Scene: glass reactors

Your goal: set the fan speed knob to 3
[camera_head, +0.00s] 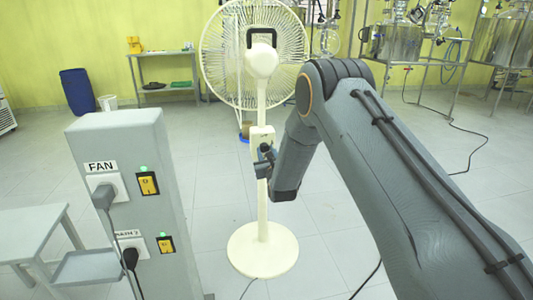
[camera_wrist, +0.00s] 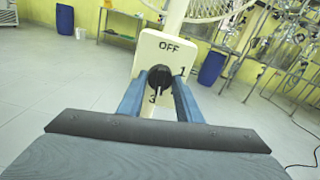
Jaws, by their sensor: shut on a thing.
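The cream pedestal fan (camera_head: 262,215) stands on the floor in the head view, with its control box (camera_head: 262,135) midway up the pole. In the wrist view the control panel (camera_wrist: 150,46) shows OFF at the top, 1 at the right and 3 at the bottom. The black fan speed knob (camera_wrist: 160,73) sits between the blue fingers of my gripper (camera_wrist: 160,83), which is shut on it. A pale mark on the knob points down, close to the 3; its exact setting is hard to tell. In the head view my gripper (camera_head: 265,160) is at the control box.
A grey pillar (camera_head: 118,210) labelled FAN, with plugs and yellow switches with green lights, stands at the left. A grey side table (camera_head: 30,232) is beside it. Cables run over the tiled floor. A shelf table (camera_head: 165,88) and steel reactors (camera_head: 395,42) stand farther back.

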